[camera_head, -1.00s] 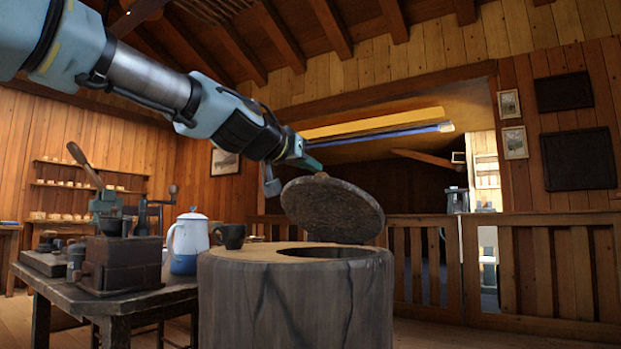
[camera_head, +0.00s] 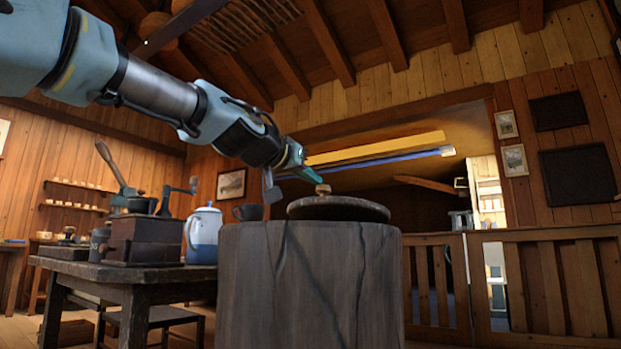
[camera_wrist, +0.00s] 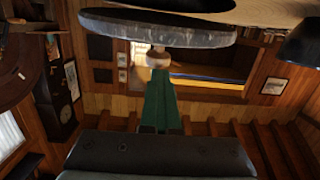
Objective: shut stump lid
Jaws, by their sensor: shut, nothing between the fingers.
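The stump (camera_head: 300,290) is a thick grey wooden block. Its round dark lid (camera_head: 345,211) lies nearly level over the top, with a small wooden knob (camera_head: 323,189). My gripper (camera_head: 305,172) is shut and empty, its green fingers just above and left of the knob. In the wrist view the picture is upside down: the lid (camera_wrist: 150,33) shows edge-on, and my gripper's fingertips (camera_wrist: 159,75) are at or very near the knob (camera_wrist: 158,58). A dark strip shows between lid and stump top there. I cannot tell whether the lid is fully seated.
A table (camera_head: 110,275) to the left holds a white-and-blue pot (camera_head: 203,235) and a coffee grinder (camera_head: 143,236). A wooden railing (camera_head: 540,280) runs behind on the right.

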